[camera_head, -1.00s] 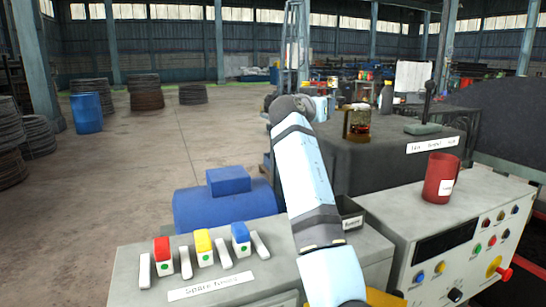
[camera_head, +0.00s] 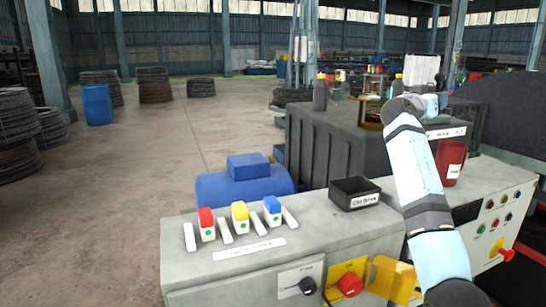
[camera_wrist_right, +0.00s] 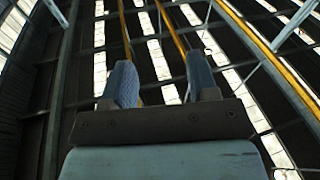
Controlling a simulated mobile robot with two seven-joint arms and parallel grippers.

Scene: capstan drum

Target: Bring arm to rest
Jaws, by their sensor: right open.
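My right arm (camera_head: 418,170) rises from the lower right in the head view, in front of the right-hand control console. It bends at a dark joint, and its far end stands near the red mug; the gripper itself is not clear there. In the right wrist view my right gripper (camera_wrist_right: 162,78) has its two blue-grey fingers apart, with nothing between them. They point up at the roof beams and bright roof strips. My left gripper is not in view.
A red mug (camera_head: 451,162) stands on the right console (camera_head: 500,182), partly behind my arm. Open floor lies left.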

